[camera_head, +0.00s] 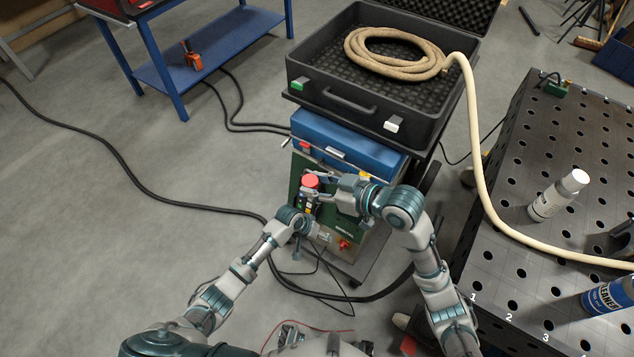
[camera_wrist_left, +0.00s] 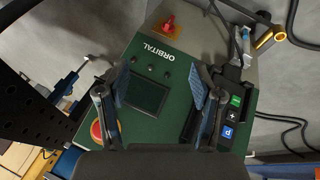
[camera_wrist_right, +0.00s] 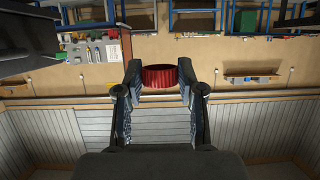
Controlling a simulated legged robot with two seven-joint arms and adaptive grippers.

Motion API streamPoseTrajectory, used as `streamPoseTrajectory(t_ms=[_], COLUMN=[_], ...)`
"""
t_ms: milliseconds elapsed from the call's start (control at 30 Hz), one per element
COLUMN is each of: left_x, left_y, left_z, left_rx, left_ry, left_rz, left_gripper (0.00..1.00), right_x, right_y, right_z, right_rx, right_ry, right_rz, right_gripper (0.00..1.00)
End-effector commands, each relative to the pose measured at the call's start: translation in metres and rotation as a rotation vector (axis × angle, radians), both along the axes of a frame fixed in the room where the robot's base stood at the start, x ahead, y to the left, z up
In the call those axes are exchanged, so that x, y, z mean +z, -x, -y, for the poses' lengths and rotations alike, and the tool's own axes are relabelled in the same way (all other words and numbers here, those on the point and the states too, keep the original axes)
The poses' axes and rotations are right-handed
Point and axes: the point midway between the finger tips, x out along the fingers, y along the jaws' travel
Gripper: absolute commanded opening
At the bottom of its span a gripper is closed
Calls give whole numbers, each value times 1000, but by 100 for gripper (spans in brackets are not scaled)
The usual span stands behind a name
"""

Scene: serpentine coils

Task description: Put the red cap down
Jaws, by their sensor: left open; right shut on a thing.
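The red cap (camera_wrist_right: 160,77) is held between the fingertips of my right gripper (camera_wrist_right: 160,82) in the right wrist view. In the head view the red cap (camera_head: 311,181) shows at the front of the green welding machine (camera_head: 296,186), with my right gripper (camera_head: 322,187) beside it. My left gripper (camera_wrist_left: 160,90) is open and empty in the left wrist view, facing the machine's green panel (camera_wrist_left: 150,85) with its dark screen. In the head view my left arm reaches to the machine's left front; its fingertips are hard to make out there.
A black open case (camera_head: 370,115) with a coiled hose (camera_head: 395,72) sits above the machine. A perforated table (camera_head: 490,235) at right carries a white bottle (camera_head: 545,205) and a blue can (camera_head: 606,298). A blue bench (camera_head: 215,45) stands at back left. Cables cross the floor.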

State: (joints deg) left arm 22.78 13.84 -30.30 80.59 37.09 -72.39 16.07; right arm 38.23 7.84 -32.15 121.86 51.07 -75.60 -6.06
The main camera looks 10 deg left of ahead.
Motion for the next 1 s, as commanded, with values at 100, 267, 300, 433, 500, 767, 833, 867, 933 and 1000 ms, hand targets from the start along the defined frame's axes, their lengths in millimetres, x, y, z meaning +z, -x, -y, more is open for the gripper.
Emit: streamPoseTrajectory(t_ms=[100, 267, 300, 433, 500, 767, 833, 867, 933, 1000], left_x=[-59, -122, -135, -172, -186, -212, -214, -215, -215, -215], left_y=[48, 117, 136, 199, 231, 313, 322, 325, 328, 328], left_z=[-15, -41, -48, -72, -85, -117, -121, -122, -123, -124], left_rx=[27, 46, 46, 41, 32, -9, -16, -19, -22, -23], left_ry=[-37, -115, -137, -214, -254, -358, -371, -375, -379, -381], left_rz=[-2, 1, 0, -8, -14, -35, -36, -37, -38, -38], left_gripper=[66, 66, 66, 66, 66, 66, 66, 66, 66, 66], right_x=[0, 0, 0, 0, 0, -1, -1, -1, -1, -1], right_y=[0, -1, -1, -1, -1, -2, -2, -2, -3, -3], right_z=[0, 0, 0, 0, 0, 0, 0, 0, 0, 0], right_rx=[0, 0, 0, 1, 1, 0, 0, 0, 0, -2], right_ry=[0, 0, 0, 0, 0, -1, -1, 0, -1, 0], right_rz=[0, -1, -1, -1, -1, -2, -2, -2, -2, -3], right_gripper=[5, 5, 5, 5, 5, 5, 5, 5, 5, 5])
